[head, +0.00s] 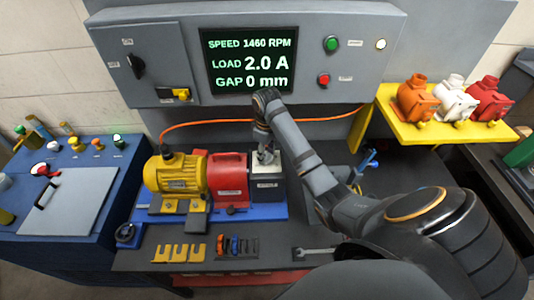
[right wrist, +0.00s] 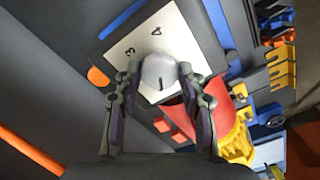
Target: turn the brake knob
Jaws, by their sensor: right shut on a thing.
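The brake knob (right wrist: 160,72) is a pale grey round knob with a short dark line on it. It stands on a light plate (right wrist: 184,37) that carries the numerals 3 and 4. My right gripper (right wrist: 158,78) has its two fingers on opposite sides of the knob and is shut on it. In the head view, my right gripper (head: 264,145) points down at the top of the grey brake box (head: 266,190), at the right end of the motor row. The arm and fingers hide part of the knob there. My left gripper is not in view.
A yellow motor (head: 174,174) and a red housing (head: 228,174) stand left of the brake box on a blue base. The screen (head: 249,61) reads 1460 RPM, load 2.0 A, gap 0 mm. An orange cable (head: 205,122) runs behind. Yellow shims (head: 180,253) lie in front.

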